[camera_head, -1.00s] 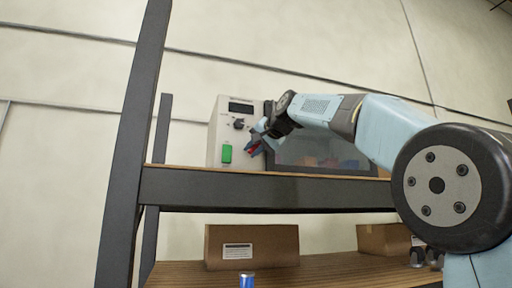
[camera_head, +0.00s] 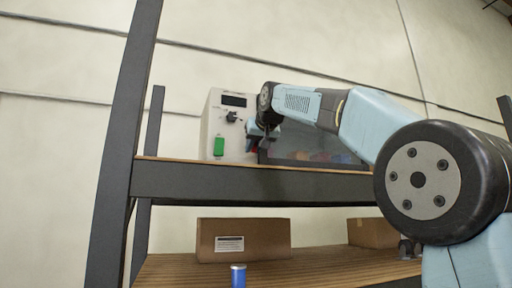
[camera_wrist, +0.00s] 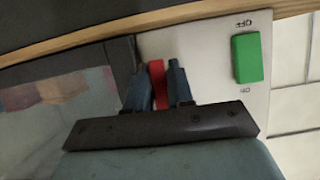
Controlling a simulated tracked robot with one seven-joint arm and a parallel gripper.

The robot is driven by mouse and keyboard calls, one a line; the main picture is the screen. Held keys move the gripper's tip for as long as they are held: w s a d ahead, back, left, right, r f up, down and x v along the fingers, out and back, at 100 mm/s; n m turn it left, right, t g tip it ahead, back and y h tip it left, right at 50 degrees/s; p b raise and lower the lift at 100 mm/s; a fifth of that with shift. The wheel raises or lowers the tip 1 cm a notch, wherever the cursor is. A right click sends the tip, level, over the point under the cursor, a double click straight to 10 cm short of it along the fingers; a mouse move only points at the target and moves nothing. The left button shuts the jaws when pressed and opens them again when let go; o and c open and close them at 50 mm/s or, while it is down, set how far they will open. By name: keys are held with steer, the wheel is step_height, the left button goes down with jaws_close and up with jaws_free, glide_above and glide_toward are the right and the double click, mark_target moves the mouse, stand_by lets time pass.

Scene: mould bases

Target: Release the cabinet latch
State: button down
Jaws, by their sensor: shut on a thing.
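The cabinet (camera_head: 212,118) is a pale box on the upper shelf, with a display, a dark knob and a dark see-through door (camera_head: 300,143) on its right. The red latch (camera_wrist: 158,82) shows in the wrist view at the boundary of the pale panel and the dark door frame. My gripper (camera_head: 258,146) is at this edge, pointing down in the head view. In the wrist view its two blue-grey fingers (camera_wrist: 157,88) are on both sides of the red latch, shut on it. The latch's lower part is hidden by the gripper. The door looks closed.
A green switch (camera_wrist: 247,57) marked ON and OFF sits on the panel beside the latch. The shelf beam (camera_head: 240,182) runs below. Cardboard boxes (camera_head: 270,239) and a blue can (camera_head: 238,276) stand on the lower shelf. A dark post (camera_head: 125,140) rises at left.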

steer(key=shift+w+d+f, duration=0.1)
steer(key=shift+w+f, duration=0.05)
steer(key=shift+f, duration=0.05)
stand_by(0.4)
steer(key=c, duration=1.2)
jaws_free()
steer(key=shift+w, duration=0.15)
steer(key=shift+o, duration=0.6)
steer(key=shift+r, duration=0.1)
steer(key=shift+s+r, duration=0.1)
steer(key=shift+s, duration=0.1)
